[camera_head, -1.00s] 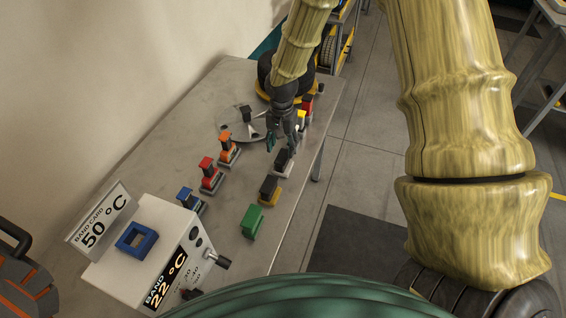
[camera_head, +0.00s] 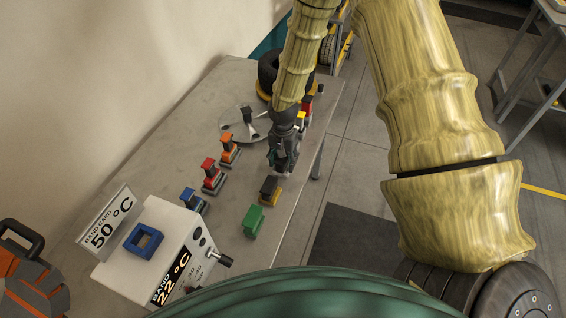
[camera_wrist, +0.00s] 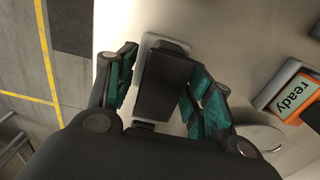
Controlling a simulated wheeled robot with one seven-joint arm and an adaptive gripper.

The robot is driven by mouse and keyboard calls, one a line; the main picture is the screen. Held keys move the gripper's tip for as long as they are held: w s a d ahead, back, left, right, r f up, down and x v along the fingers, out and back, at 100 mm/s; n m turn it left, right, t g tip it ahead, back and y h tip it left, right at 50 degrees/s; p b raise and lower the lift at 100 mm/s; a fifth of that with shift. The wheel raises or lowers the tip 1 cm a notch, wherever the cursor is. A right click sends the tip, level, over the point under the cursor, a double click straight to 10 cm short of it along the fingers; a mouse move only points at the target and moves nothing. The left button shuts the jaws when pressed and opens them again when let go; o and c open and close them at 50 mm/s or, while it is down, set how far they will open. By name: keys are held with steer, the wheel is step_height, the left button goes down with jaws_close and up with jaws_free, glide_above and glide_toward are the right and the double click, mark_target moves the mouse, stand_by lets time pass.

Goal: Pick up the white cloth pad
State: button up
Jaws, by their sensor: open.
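The white cloth pad (camera_wrist: 165,80) shows in the wrist view as a pale base with a dark block-shaped grip on top. It stands on the table between the two teal-lined fingers of my gripper (camera_wrist: 162,84). The fingers are spread on either side of the dark grip, with a visible gap at least on the left side. In the head view my gripper (camera_head: 283,160) is low over the right part of the table and mostly hides the pad.
A block with a black top and yellow base (camera_head: 269,190) and a green block (camera_head: 253,221) stand nearby. Orange (camera_head: 228,150), red (camera_head: 211,176) and blue (camera_head: 193,200) pieces stand left. A yellow piece (camera_head: 301,118), silver disc (camera_head: 238,124) and tyre (camera_head: 268,68) are behind. A white box (camera_head: 150,262) stands in front.

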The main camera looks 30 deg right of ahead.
steer(key=c, duration=1)
steer(key=shift+r, duration=0.1)
steer(key=shift+r+b, duration=1.55)
steer(key=shift+r, duration=3.3)
